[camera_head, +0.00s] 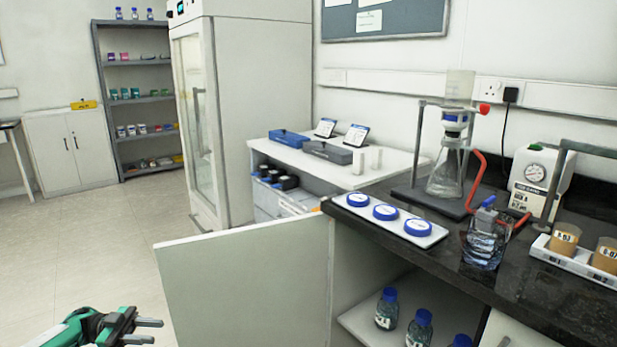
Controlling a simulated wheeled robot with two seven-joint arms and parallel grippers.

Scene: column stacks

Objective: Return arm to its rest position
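My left gripper (148,331) is at the bottom left, above the floor and left of the open white cabinet door (245,285). Its two grey fingers are apart with nothing between them, and it touches nothing. The green and black arm behind it comes in from the bottom edge. My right gripper does not show in this view.
The open door juts out from the black bench (455,255). On the bench are a white tray (425,236) with blue-lidded round items, a flask (447,178) on a stand, and a glass beaker (484,245). Blue-capped bottles (387,310) stand inside the cabinet. Floor (90,250) at left is clear.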

